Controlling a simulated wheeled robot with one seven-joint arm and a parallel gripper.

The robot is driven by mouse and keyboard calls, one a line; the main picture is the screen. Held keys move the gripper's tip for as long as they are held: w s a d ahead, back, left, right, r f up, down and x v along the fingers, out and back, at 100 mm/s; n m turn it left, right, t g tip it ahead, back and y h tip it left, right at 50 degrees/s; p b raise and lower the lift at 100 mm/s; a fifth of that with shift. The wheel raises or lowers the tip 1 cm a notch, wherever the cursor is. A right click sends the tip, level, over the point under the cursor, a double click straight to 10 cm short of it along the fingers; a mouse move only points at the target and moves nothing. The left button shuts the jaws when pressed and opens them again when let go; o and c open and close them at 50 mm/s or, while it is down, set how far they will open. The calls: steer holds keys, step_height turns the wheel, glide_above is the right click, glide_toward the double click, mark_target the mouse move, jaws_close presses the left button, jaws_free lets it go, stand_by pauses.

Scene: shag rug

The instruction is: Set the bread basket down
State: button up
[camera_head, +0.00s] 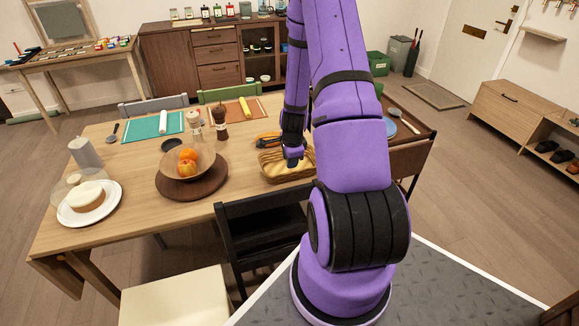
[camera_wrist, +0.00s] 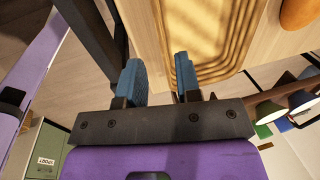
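The bread basket (camera_head: 286,177), a tan woven basket with pale contents, appears to rest on the wooden dining table near its front edge. In the wrist view its ribbed rim and inside (camera_wrist: 205,40) fill the upper middle. My gripper (camera_head: 292,160) is over the basket's near side in the head view. In the wrist view my gripper (camera_wrist: 159,78) has its two blue fingers apart, with bare table showing between them. The right finger overlaps the basket's near end; whether it touches is unclear. My arm hides part of the basket's right side in the head view.
The dining table (camera_head: 120,165) holds a round brown board (camera_head: 170,188) with a fruit bowl (camera_head: 188,160) left of the basket, and a white cake plate (camera_head: 90,205). A black chair (camera_head: 262,235) stands at the front edge. An orange object (camera_head: 267,138) lies behind the basket.

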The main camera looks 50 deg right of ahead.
steer(key=w+a+r+n+t, duration=0.1)
steer(key=a+r+n, duration=0.6)
steer(key=r, duration=0.7)
steer(key=w+a+r+n+t, duration=0.1)
steer(key=a+r+n, duration=0.4)
steer(key=a+r, duration=0.75)
steer(key=s+a+r+n, duration=0.5)
steer(key=s+r+n, duration=0.1)
steer(key=s+r, duration=0.2)
steer(key=s+a+r+n+t+y, duration=0.1)
steer(key=s+a+r+n, duration=0.4)
steer(key=s+r, duration=0.3)
steer(key=s+n, duration=0.1)
steer(key=s, duration=0.2)
steer(key=shift+a+r, duration=0.15)
steer(key=shift+r, duration=0.1)
